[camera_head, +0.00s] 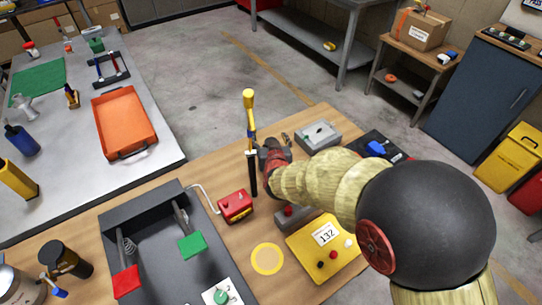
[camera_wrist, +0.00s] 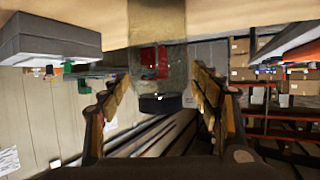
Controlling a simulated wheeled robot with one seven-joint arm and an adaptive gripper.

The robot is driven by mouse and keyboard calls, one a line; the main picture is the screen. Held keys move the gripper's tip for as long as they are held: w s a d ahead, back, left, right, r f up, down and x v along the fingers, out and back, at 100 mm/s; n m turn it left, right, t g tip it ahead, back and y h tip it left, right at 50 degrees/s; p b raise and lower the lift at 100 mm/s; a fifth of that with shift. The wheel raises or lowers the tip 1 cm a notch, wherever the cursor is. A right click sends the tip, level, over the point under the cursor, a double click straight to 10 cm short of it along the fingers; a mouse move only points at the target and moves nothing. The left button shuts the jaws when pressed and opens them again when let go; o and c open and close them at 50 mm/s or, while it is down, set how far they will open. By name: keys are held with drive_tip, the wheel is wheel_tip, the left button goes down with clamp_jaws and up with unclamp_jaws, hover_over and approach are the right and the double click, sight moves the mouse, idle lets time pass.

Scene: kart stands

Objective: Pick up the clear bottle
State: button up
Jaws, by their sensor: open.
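The clear bottle (camera_wrist: 172,65) shows in the wrist view as a see-through body with a black cap (camera_wrist: 160,103). The picture is upside down there, so the cap points down in it. A red thing shows through the body. My gripper (camera_wrist: 161,84) is open, with one yellow-and-dark finger on each side of the bottle in the picture. I cannot tell how deep the bottle lies between them. In the head view my gripper (camera_head: 254,150) is over the wooden table, and I cannot make out this bottle there.
A red crank box (camera_head: 236,206), a dark tray (camera_head: 135,240) and a yellow box (camera_head: 322,250) stand around my gripper. A grey box (camera_head: 318,136) lies behind it. An orange tray (camera_head: 124,123) lies on the grey table at left.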

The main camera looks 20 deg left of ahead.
drive_tip(key=shift+w+a+f, duration=0.15)
drive_tip(key=shift+w+a, duration=0.1)
drive_tip(key=shift+w, duration=0.25)
drive_tip(key=shift+c, duration=0.4)
drive_tip(key=c, duration=1.4)
drive_tip(key=shift+c, duration=0.4)
